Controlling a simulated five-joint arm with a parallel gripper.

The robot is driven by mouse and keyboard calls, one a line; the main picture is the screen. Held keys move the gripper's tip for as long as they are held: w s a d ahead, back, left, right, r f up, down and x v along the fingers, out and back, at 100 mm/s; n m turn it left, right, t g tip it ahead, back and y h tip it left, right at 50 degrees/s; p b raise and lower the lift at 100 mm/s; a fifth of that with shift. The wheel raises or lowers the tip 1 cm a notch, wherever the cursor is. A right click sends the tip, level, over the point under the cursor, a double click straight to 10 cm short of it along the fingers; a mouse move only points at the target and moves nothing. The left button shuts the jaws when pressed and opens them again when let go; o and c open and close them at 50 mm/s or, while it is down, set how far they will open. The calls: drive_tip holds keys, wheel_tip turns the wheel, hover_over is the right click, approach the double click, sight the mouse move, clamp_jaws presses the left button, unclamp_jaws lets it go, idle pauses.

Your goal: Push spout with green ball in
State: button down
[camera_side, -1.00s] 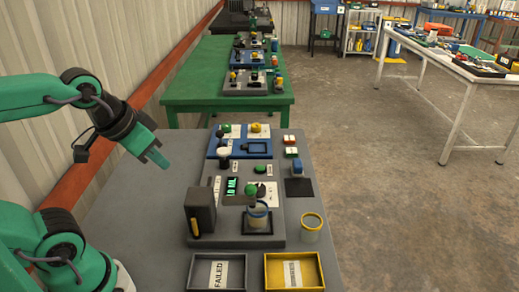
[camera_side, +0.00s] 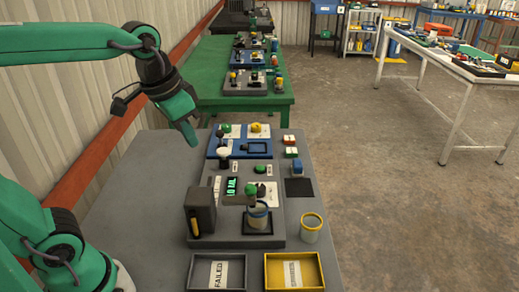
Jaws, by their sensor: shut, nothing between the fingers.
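The cup stands on a dark square base on the grey panel, and the spout's shape is too small to make out fully. My gripper (camera_side: 191,136) is shut and empty. It hangs in the air, pointing down, near the left edge of the blue panel in the picture, well apart from the green ball.
A dark grey box (camera_side: 200,210) with a yellow handle stands left of the cup. A lit green display (camera_side: 232,186) lies nearby. The blue panel (camera_side: 213,151) carries a green and a yellow knob. FAILED tray (camera_side: 194,282), yellow tray (camera_side: 321,272) and yellow-rimmed cup (camera_side: 311,231) are in front.

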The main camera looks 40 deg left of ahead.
sight(249, 194)
drive_tip(key=w+d+f+m+g, duration=0.2)
drive_tip(key=w+d, duration=0.4)
drive_tip(key=w, duration=0.3)
drive_tip(key=w+d+f+m+g+y, duration=0.1)
drive_tip(key=w+d+f+m+g, duration=0.1)
drive_tip(key=w+d, duration=0.4)
drive_tip(key=w+f+g, duration=0.1)
drive_tip(key=w+g, duration=0.1)
drive_tip(key=w, duration=0.1)
drive_tip(key=shift+d+f+m, duration=0.35)
drive_tip(key=shift+m, duration=0.05)
drive_tip(key=shift+f, duration=0.1)
drive_tip(key=s+a+f, duration=0.3)
drive_tip(key=s+f, duration=0.2)
drive_tip(key=f, duration=0.3)
drive_tip(key=shift+s+a+f, duration=0.15)
drive_tip(key=shift+a+f, duration=0.15)
drive_tip(key=shift+f, duration=0.05)
drive_tip(key=shift+a, duration=0.1)
